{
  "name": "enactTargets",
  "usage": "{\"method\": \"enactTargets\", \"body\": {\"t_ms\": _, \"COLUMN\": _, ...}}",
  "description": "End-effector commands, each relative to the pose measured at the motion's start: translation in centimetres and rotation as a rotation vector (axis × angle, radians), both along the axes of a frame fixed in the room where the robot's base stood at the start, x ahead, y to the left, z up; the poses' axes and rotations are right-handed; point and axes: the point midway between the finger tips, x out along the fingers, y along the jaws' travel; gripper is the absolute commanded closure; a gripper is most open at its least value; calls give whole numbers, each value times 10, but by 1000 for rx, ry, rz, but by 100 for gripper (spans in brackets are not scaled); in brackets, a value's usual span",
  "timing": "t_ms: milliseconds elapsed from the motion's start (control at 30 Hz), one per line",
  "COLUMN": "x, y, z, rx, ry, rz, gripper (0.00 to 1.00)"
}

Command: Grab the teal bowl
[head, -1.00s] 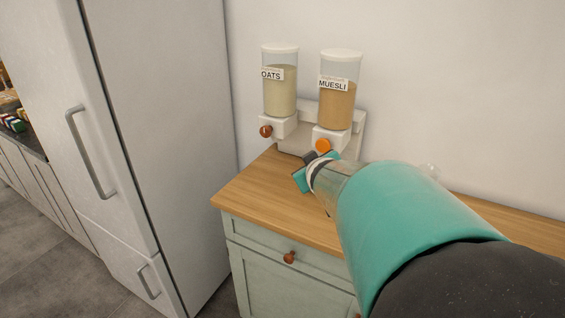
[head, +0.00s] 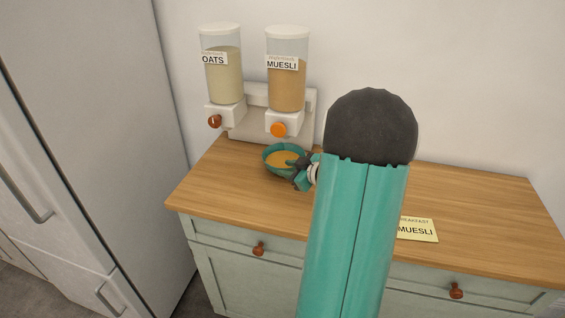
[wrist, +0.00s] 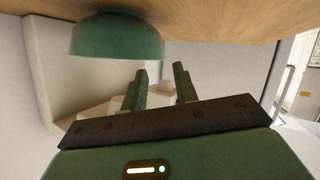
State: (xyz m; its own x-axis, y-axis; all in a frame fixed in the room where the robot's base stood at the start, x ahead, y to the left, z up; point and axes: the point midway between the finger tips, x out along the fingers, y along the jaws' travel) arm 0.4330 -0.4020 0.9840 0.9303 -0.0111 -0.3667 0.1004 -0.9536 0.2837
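The teal bowl (head: 268,166) stands upright on the wooden counter in the head view, in front of the muesli dispenser, with yellowish-brown food in it. My gripper (head: 296,172) is close beside its right side in that view, partly overlapping it, so contact there cannot be told. In the wrist view the picture is inverted and the bowl (wrist: 116,38) shows at the upper left. My gripper (wrist: 161,72) is open there, its two fingers apart with nothing between them, and the bowl lies outside the gap.
The oats dispenser (head: 223,75) and the muesli dispenser (head: 287,85) stand on a white base behind the bowl. A card reading "MUESLI" (head: 417,230) lies on the counter (head: 470,210) to the right. A fridge (head: 90,130) is at the left. The counter's right side is mostly clear.

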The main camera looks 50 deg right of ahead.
Motion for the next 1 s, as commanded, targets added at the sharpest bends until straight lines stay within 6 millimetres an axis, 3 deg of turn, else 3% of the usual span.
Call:
{"method": "enactTargets", "body": {"t_ms": 100, "x": 16, "y": 0, "z": -6, "rx": 0, "ry": 1, "rz": 2, "gripper": 71}}
{"method": "enactTargets", "body": {"t_ms": 367, "x": 37, "y": 0, "z": -13, "rx": -1, "ry": 0, "rz": 4, "gripper": 71}}
{"method": "enactTargets", "body": {"t_ms": 600, "x": 71, "y": -1, "z": -25, "rx": 1, "ry": 0, "rz": 2, "gripper": 71}}
{"method": "enactTargets", "body": {"t_ms": 867, "x": 75, "y": -1, "z": -27, "rx": -1, "ry": 0, "rz": 0, "gripper": 71}}
{"method": "enactTargets", "body": {"t_ms": 1000, "x": 75, "y": -1, "z": -27, "rx": -1, "ry": 0, "rz": 0, "gripper": 98}}
